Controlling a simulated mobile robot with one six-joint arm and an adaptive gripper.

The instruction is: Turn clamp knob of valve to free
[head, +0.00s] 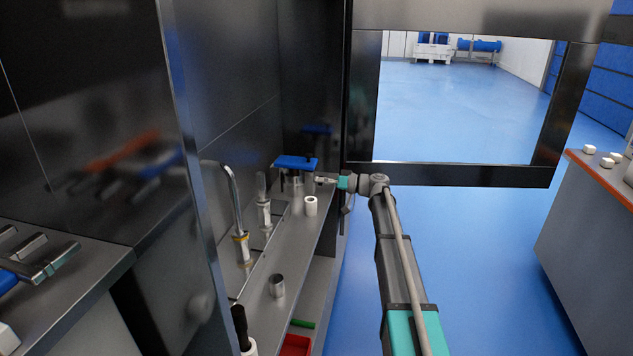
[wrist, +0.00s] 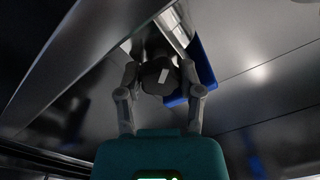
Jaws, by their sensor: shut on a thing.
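A dark, many-sided clamp knob (wrist: 158,78) with a pale mark on its face sits between the two fingers of my gripper (wrist: 161,86) in the wrist view. The fingers touch it from both sides, so my gripper is shut on it. In the head view my gripper (head: 325,181) reaches the far end of the narrow metal shelf, beside a blue part (head: 296,162) on upright grey pieces. A blue part (wrist: 202,68) also shows behind the knob in the wrist view. The knob itself is too small to make out in the head view, and its turn position cannot be told.
On the metal shelf (head: 262,312) stand a white cylinder (head: 311,206), a grey cup (head: 277,286) and a bent pipe (head: 237,205). Dark panels wall it on the left. A dark frame (head: 450,174) hangs behind my arm. Blue floor (head: 480,250) lies open to the right.

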